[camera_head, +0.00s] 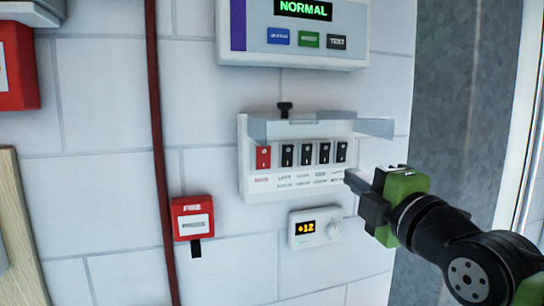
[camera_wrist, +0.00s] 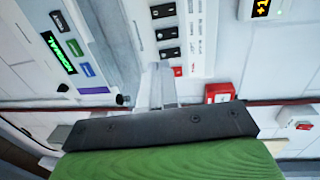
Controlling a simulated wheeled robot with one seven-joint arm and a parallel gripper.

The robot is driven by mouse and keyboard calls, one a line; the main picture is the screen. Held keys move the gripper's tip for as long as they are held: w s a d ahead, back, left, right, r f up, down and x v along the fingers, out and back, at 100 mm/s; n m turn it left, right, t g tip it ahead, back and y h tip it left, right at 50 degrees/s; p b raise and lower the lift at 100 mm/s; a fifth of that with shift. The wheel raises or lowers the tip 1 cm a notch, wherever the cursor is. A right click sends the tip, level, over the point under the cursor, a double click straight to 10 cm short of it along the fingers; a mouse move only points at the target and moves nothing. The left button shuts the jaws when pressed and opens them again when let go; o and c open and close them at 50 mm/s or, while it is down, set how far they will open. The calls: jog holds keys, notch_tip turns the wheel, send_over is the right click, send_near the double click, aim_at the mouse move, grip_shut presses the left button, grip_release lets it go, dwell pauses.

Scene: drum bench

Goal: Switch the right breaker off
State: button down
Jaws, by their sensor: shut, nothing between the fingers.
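The white breaker box (camera_head: 248,184) is on the wall with its clear-grey cover (camera_head: 325,128) raised. It holds a row of switches: one red at the left and several black ones. The right breaker (camera_head: 341,151) is the black switch at the row's right end. My gripper (camera_head: 350,179) is shut and empty, at the box's lower right corner, below and right of that switch; I cannot tell whether it touches the box. In the wrist view, the shut fingers (camera_wrist: 160,84) point towards the switch row, where black switches (camera_wrist: 166,33) and the red one (camera_wrist: 178,72) show.
A panel (camera_head: 340,46) reading NORMAL hangs above the box. A small thermostat (camera_head: 314,228) with a dial is below it. A red FIRE box (camera_head: 193,218) and a dark red pipe (camera_head: 160,130) are to the left. A grey column (camera_head: 455,90) stands at the right.

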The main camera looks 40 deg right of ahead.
aim_at(309, 149)
jog(key=p+x, duration=0.5)
jog(key=x, duration=0.8)
jog(key=shift+w+r+p, duration=0.2)
jog(key=shift+w+p, duration=0.2)
jog(key=shift+w+d+f, duration=0.1)
jog(key=shift+w+b, duration=0.15)
jog(key=shift+b, duration=0.3)
